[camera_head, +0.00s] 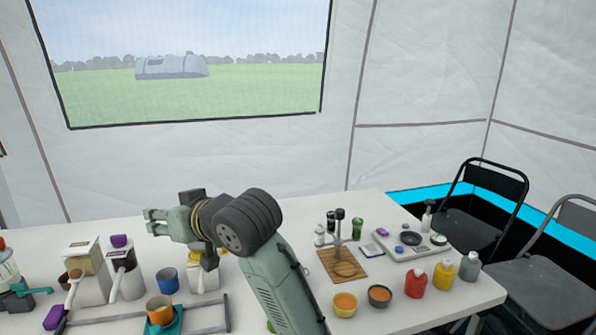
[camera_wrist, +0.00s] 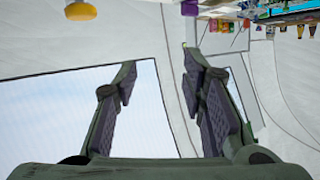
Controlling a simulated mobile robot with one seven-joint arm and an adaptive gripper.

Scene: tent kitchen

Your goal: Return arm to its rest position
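My gripper (camera_head: 152,225) is raised above the white table in the head view and points left. In the wrist view my gripper (camera_wrist: 160,75) has its two dark padded fingers apart, with nothing between them. My green arm rises from the bottom middle of the head view and bends left at a large dark joint.
The white table (camera_head: 390,310) holds an orange mug (camera_head: 160,309), a blue cup (camera_head: 167,280), two bowls, including a yellow one (camera_head: 345,304), a wooden board (camera_head: 342,265), a grey tray (camera_head: 425,245) and several bottles. Folding chairs (camera_head: 545,285) stand at right.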

